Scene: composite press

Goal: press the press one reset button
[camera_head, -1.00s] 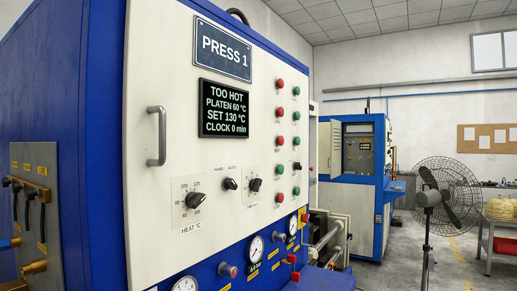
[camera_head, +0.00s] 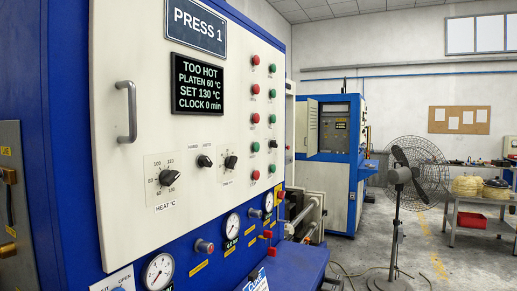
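The press one cabinet (camera_head: 140,75) fills the left half of the body camera view, with a "PRESS 1" sign (camera_head: 198,25). Its display (camera_head: 197,84) reads TOO HOT, platen 60 °C, set 130 °C, clock 0 min. Red buttons (camera_head: 256,60) and green buttons (camera_head: 273,68) stand in two columns on the right of the panel. A blue button (camera_head: 118,289) is cut off by the bottom edge on a white plate. I cannot read which is the reset button. My gripper is not in view.
A black heat dial (camera_head: 168,177), smaller knobs and gauges (camera_head: 158,270) are on the press front. A door handle (camera_head: 127,112) sticks out. A second blue press (camera_head: 330,160) stands behind.

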